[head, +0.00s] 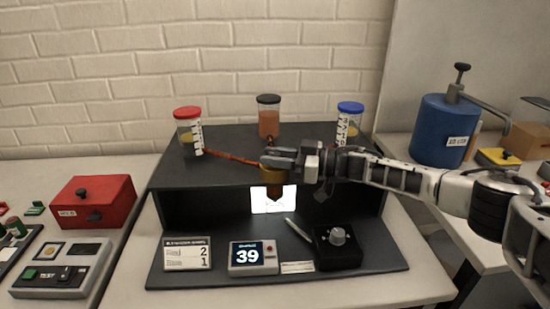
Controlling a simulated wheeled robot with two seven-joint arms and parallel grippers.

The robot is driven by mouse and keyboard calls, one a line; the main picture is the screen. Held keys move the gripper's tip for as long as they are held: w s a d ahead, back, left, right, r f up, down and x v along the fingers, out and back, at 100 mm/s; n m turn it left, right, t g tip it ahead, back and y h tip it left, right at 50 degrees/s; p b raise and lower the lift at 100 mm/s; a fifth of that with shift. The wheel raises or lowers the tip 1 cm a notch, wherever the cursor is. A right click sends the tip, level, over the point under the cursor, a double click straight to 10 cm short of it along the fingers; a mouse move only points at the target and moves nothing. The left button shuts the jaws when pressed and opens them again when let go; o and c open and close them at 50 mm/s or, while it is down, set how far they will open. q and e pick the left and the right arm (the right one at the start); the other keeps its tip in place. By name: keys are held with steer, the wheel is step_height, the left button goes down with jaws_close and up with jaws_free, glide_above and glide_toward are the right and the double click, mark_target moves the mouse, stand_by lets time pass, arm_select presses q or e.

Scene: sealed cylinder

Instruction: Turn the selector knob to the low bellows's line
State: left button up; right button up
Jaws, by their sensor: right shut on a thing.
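My right gripper (280,159) reaches in from the right over the front edge of the dark shelf. It is shut on a brass-coloured knob-like piece (273,176), partly hidden by the fingers. A dark amber tip (275,193) hangs below it in front of a lit white panel (262,203). A thin orange-red line (230,156) runs from that piece towards the red-capped vessel (188,126). A black-capped vessel (268,117) and a blue-capped vessel (348,124) also stand on the shelf. A grey knob (338,236) sits on a black box, untouched. My left gripper is out of view.
A red box (92,201) and test panel (62,267) stand left. A blue pump canister (442,130) stands right. My right arm spans the stand's right side.

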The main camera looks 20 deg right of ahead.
steer(key=shift+r, duration=0.2)
steer(key=o, duration=1)
steer(key=shift+f, duration=0.1)
steer(key=shift+c, duration=0.2)
arm_select(q)
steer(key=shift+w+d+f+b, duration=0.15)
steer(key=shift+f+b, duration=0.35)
steer(key=shift+b, duration=0.7)
arm_select(e)
steer(key=v, duration=1.5)
steer(key=shift+s+d, duration=0.25)
steer(key=shift+d, duration=0.05)
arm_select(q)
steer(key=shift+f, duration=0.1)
arm_select(e)
steer(key=shift+f, duration=0.1)
